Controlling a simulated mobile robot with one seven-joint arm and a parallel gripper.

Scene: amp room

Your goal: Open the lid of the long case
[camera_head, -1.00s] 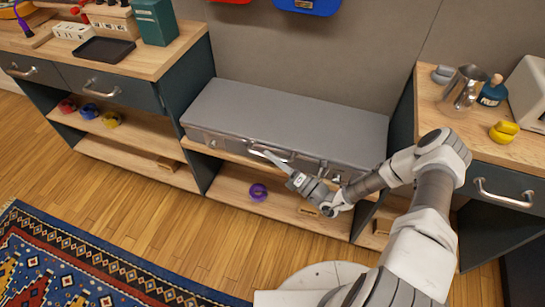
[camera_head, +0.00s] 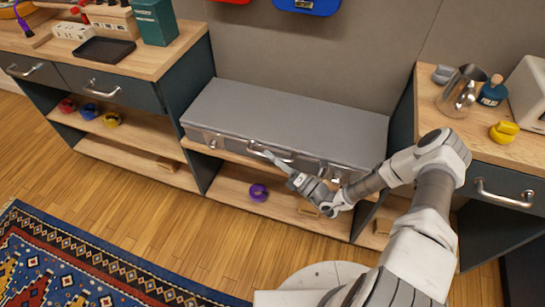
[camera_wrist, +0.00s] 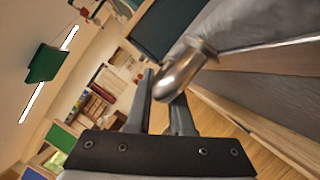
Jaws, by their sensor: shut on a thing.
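The long grey case (camera_head: 290,115) lies on a low wooden unit against the wall in the head view. Its lid is down, with metal latches on the front face. A metal handle (camera_head: 285,157) is on the front of the case. My gripper (camera_head: 268,155) reaches it from the lower right. In the wrist view, the rounded end of the handle (camera_wrist: 185,68) shows between the two fingers of my gripper (camera_wrist: 162,95), which are shut on it. The fingertips are partly hidden behind the handle.
A counter with a metal pitcher (camera_head: 462,92) and a yellow object (camera_head: 504,132) stands at right. A drawer unit (camera_head: 110,85) stands at left. A purple ring (camera_head: 258,192) lies on the shelf below the case. A patterned rug (camera_head: 80,265) covers the floor at lower left.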

